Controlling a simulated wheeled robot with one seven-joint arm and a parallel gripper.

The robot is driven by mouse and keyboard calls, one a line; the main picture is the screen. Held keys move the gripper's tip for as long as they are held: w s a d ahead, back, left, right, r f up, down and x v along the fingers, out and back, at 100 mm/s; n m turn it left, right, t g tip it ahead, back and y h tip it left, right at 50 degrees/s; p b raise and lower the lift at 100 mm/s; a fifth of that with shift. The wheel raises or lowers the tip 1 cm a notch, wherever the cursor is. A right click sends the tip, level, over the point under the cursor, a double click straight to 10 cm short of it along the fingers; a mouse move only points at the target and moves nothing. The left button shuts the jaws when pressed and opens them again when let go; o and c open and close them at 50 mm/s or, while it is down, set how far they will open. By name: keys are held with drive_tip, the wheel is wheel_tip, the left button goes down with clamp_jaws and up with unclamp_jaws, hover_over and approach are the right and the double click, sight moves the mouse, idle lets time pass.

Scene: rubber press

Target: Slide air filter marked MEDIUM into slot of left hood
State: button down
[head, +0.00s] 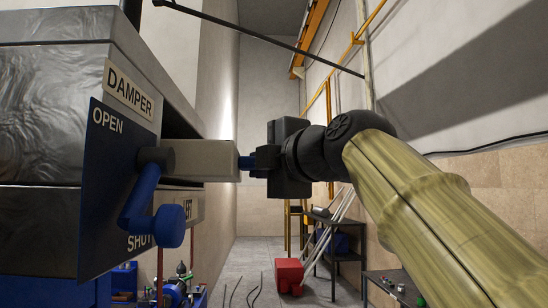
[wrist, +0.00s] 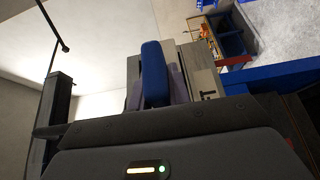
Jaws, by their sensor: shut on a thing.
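The left hood (head: 45,140) is a dark metal-clad box at the left of the head view, with a dark slot opening (head: 178,127) in its side. A pale grey box-like air filter (head: 207,160) lies level at this opening. Its far end is hidden behind the damper plate and lever, so I cannot tell how deep it sits. No MEDIUM mark shows. In the wrist view, a blue upright block (wrist: 154,73) stands before the grey filter.
A dark blue damper plate (head: 105,185) marked OPEN and SHUT carries a blue crank lever (head: 150,205), close in front of the filter. A partly hidden LEFT label (head: 188,211) is below. A red box (head: 289,275) and a dark side table (head: 335,245) stand beyond. Floor between is fairly clear.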

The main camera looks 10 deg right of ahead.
drive_tip(key=shift+w+a+r+p, duration=0.1)
drive_tip(key=shift+a+p, duration=2.25)
drive_tip(key=shift+a, duration=2.45)
drive_tip(key=shift+f+b, duration=0.8)
drive_tip(key=shift+b, duration=0.05)
drive_tip(key=c, duration=1.3)
unclamp_jaws()
drive_tip(key=shift+o, duration=0.2)
drive_tip(key=shift+f, duration=0.1)
